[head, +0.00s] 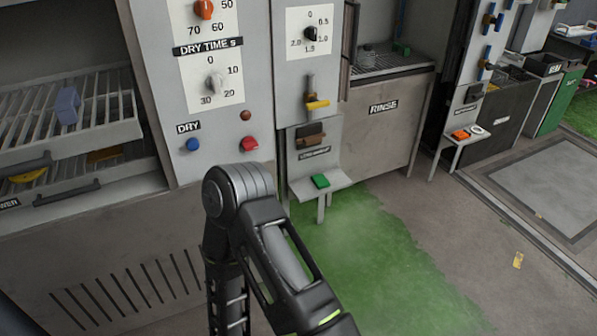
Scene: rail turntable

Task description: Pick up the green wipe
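A small green block, which looks like the green wipe (320,181), lies on a small grey shelf (335,178) below the brown item and label on the narrow panel. It is unobstructed, and nothing touches it from above. One of my black arms stands in front, its bent joint left of the shelf and its links running down out of the picture. Neither of my grippers shows, so their distance from the wipe cannot be seen.
Wet green floor (380,260) spreads below the shelf. The dryer cabinet (120,250) with racks fills the left. The rinse basin (385,125) stands behind to the right. Another small shelf (466,135) holds orange and white items. Open floor lies at lower right.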

